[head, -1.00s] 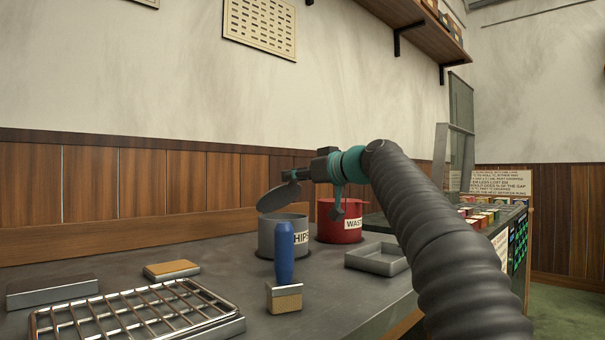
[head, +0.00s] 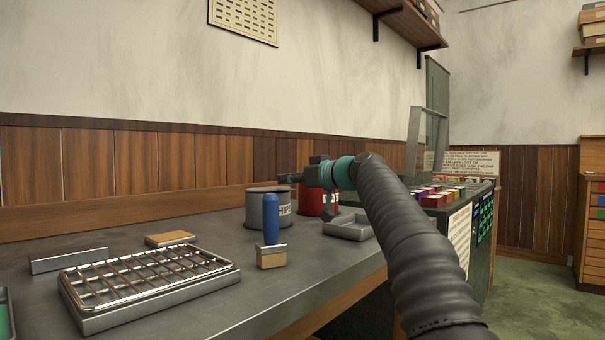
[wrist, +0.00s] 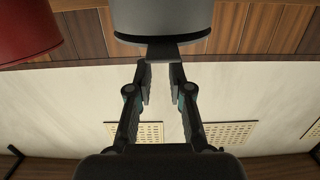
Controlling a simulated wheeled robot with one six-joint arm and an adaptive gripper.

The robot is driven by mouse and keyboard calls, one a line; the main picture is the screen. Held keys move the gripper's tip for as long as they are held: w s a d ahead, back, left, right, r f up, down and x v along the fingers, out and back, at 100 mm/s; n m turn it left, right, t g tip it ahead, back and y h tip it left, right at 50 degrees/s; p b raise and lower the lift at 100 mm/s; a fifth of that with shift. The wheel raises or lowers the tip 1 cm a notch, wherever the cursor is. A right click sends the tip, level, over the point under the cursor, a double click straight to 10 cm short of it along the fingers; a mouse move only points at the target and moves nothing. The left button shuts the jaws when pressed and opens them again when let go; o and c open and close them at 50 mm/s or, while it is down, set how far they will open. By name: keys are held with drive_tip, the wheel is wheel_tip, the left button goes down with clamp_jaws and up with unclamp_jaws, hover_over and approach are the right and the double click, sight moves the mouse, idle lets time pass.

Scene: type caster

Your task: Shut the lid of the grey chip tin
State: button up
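The grey chip tin (head: 258,210) stands on the bench beside a red tin. Its lid (head: 266,189) appears to lie flat across the top. In the wrist view, which is upside down, the grey tin (wrist: 162,18) is at the top, with the dark lid edge along its rim and a lid tab (wrist: 178,53) sticking out towards me. My gripper (head: 285,178) is beside the tin's top, on its right in the head view. In the wrist view my gripper (wrist: 161,75) has its fingers apart, with the tab at or just beyond the fingertips; contact cannot be told.
The red waste tin (head: 318,202) is close behind my gripper. A blue-handled tool (head: 271,218) stands in front of the grey tin.

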drive_tip(key=o, duration=0.4)
drive_tip(key=shift+s+a, duration=0.15)
drive_tip(key=shift+a, duration=0.15)
drive_tip(key=shift+d, duration=0.15)
drive_tip(key=shift+s+d+r, duration=0.15)
drive_tip(key=shift+s+d, duration=0.15)
drive_tip(key=shift+d, duration=0.2)
drive_tip(key=v, duration=1)
drive_tip(key=shift+s+d, duration=0.2)
drive_tip(key=shift+d, duration=0.1)
